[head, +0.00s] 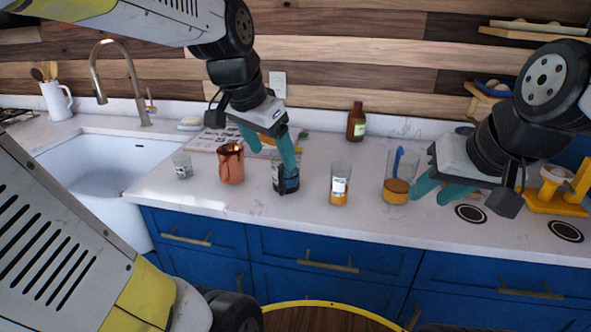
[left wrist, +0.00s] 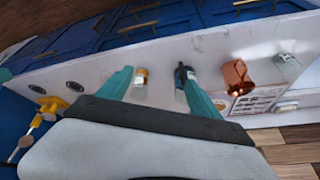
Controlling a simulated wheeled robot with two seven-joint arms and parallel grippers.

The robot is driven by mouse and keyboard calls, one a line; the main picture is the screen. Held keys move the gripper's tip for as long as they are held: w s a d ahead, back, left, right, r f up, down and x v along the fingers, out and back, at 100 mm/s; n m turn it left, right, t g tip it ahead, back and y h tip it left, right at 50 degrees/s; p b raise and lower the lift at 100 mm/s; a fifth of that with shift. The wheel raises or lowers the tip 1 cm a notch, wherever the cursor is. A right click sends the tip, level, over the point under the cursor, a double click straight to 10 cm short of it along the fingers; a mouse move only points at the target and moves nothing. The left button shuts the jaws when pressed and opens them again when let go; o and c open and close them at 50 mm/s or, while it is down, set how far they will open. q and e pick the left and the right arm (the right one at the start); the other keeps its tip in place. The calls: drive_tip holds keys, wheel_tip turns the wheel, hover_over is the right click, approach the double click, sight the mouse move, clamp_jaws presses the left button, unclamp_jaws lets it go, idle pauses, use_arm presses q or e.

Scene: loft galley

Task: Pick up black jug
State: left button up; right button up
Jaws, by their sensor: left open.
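The black jug (head: 286,184) stands upright on the white counter between the copper mug and a glass with orange contents. In the head view a teal finger of my left gripper (head: 276,158) covers part of its top. My left gripper is open and empty above and around the jug's back left. In the left wrist view the jug (left wrist: 181,77) shows close beside the right fingertip of the left gripper (left wrist: 160,75); contact cannot be told. My right gripper (head: 427,201) looks open and empty, above the counter at the right.
A copper mug (head: 231,166) and small glass (head: 182,167) stand left of the jug. To the right are a glass with orange contents (head: 340,184) and a larger container with a blue utensil (head: 396,185). A brown bottle (head: 356,121) stands behind. The sink (head: 90,160) is left.

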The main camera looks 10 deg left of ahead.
use_arm(q)
drive_tip(key=w+f+m+g, duration=0.25)
drive_tip(key=w+m, duration=0.25)
drive_tip(key=w, duration=0.4)
drive_tip(key=m+y, duration=0.1)
drive_tip(key=m, duration=0.4)
hover_over(282, 167)
drive_tip(key=d, duration=0.1)
wheel_tip(282, 167, down, 6)
drive_tip(key=f+g, duration=0.1)
drive_tip(key=a+f+m+g, duration=0.1)
drive_tip(key=f, duration=0.1)
drive_tip(key=shift+w+f+m+y, duration=0.1)
drive_tip(key=shift+f+m+y, duration=0.2)
drive_tip(key=shift+y, duration=0.1)
wheel_tip(282, 167, down, 8)
drive_tip(key=shift+r, duration=0.1)
drive_tip(key=shift+c, duration=0.2)
drive_tip(key=shift+r, duration=0.1)
clamp_jaws()
